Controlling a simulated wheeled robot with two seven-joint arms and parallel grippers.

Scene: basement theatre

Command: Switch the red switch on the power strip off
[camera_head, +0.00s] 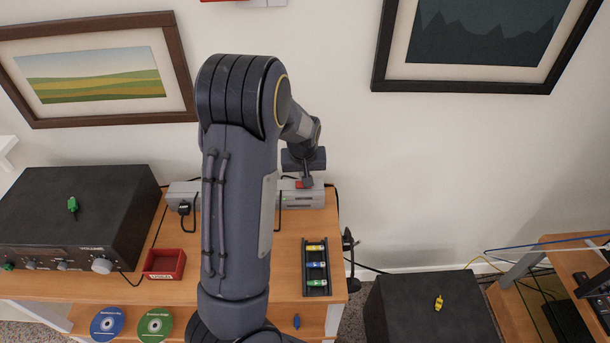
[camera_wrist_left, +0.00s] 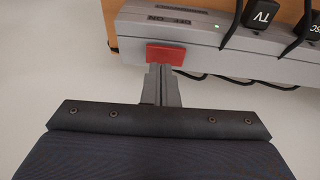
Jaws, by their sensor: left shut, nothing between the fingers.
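The grey power strip (camera_wrist_left: 220,40) lies along the back of the wooden desk, and its ends show behind my arm in the head view (camera_head: 312,198). Its red switch (camera_wrist_left: 168,54) is near one end, beside upside-down lettering and a small green light (camera_wrist_left: 189,23) that looks lit. In the head view the red switch (camera_head: 303,185) is partly covered. My left gripper (camera_wrist_left: 161,70) is shut and empty, its fingertips right at the switch's edge; I cannot tell whether they touch. The left gripper also shows in the head view (camera_head: 306,182). My right gripper is not in view.
Black plugs (camera_wrist_left: 263,12) stand in the strip, with cables behind. On the desk are a black amplifier (camera_head: 70,215), a red tray (camera_head: 164,264) and a black battery holder (camera_head: 316,268). Pictures hang on the wall above. A black box (camera_head: 430,305) stands at the right.

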